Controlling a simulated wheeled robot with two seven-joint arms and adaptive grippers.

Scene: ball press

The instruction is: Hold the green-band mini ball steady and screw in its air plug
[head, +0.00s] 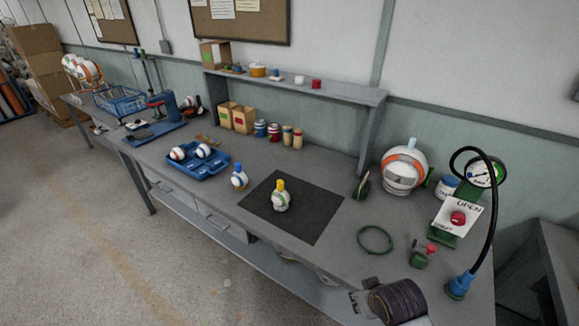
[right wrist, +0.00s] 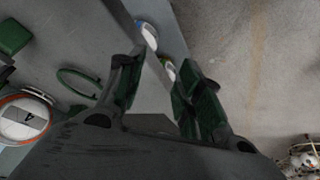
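The green-band mini ball (head: 281,202) stands on a dark mat (head: 315,213) on the bench, with a yellow plug (head: 280,185) upright on its top. How deep the plug sits cannot be told. My right gripper (head: 358,300) is at the bench's front edge, right of the mat and apart from the ball. In the right wrist view its two fingers (right wrist: 160,95) are spread with nothing between them. A small white ball with some green (right wrist: 168,70) shows beyond them, partly hidden by a finger. My left gripper is not in view.
A blue-topped mini ball (head: 239,180) stands left of the mat. A blue tray (head: 190,172) holds more balls. A green ring (head: 375,240), a large orange-striped ball (head: 403,170), and a gauge stand with black hose (head: 484,205) are at right. The mat's right part is bare.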

